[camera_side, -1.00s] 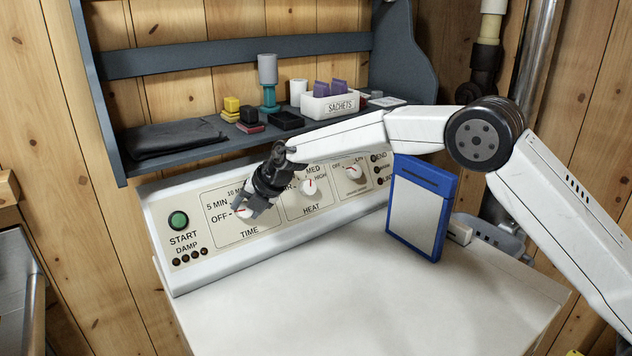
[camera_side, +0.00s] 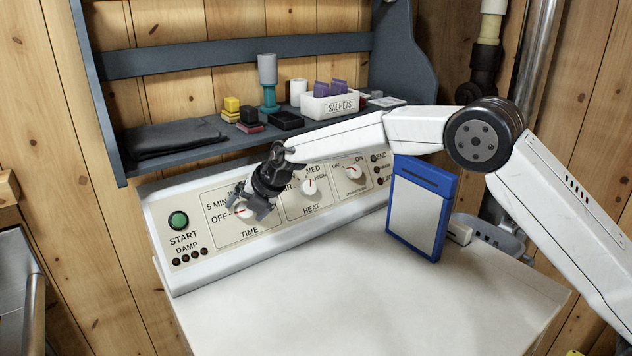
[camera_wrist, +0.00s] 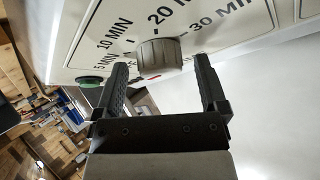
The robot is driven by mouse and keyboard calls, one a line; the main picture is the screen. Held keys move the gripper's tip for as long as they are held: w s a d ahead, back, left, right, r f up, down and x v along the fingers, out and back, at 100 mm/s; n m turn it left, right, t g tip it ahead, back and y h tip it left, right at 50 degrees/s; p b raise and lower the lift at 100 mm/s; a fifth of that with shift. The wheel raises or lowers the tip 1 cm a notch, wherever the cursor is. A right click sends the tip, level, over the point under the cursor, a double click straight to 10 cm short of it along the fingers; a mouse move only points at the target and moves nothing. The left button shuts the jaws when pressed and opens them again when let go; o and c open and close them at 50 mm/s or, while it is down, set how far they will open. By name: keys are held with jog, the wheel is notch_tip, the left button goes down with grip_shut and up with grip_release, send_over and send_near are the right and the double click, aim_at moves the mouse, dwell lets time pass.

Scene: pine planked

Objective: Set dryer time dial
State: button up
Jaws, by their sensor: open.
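The TIME dial (camera_side: 241,211) is a pale round knob at the left of the dryer's control panel (camera_side: 276,229). Its red pointer line is toward OFF in the side view. In the wrist view the grey ribbed knob (camera_wrist: 159,56) shows between and just beyond my fingertips, with 5, 10, 20 and 30 MIN labels around it. My gripper (camera_side: 251,202) is open at the dial, its two fingers spread to either side. It also shows in the wrist view (camera_wrist: 162,72) with clear gaps beside the knob. The fingers partly hide the dial's labels in the side view.
The HEAT dial (camera_side: 309,187) and another dial (camera_side: 354,172) lie to the right. A green START button (camera_side: 178,220) is at the left. A blue-framed panel (camera_side: 420,208) stands on the dryer top. A grey shelf (camera_side: 200,150) with small items hangs above.

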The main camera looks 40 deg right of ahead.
jog(key=shift+r, duration=0.1)
jog(key=v, duration=0.7)
jog(key=shift+s+r, duration=0.25)
jog(key=shift+d, duration=0.1)
dwell(0.4)
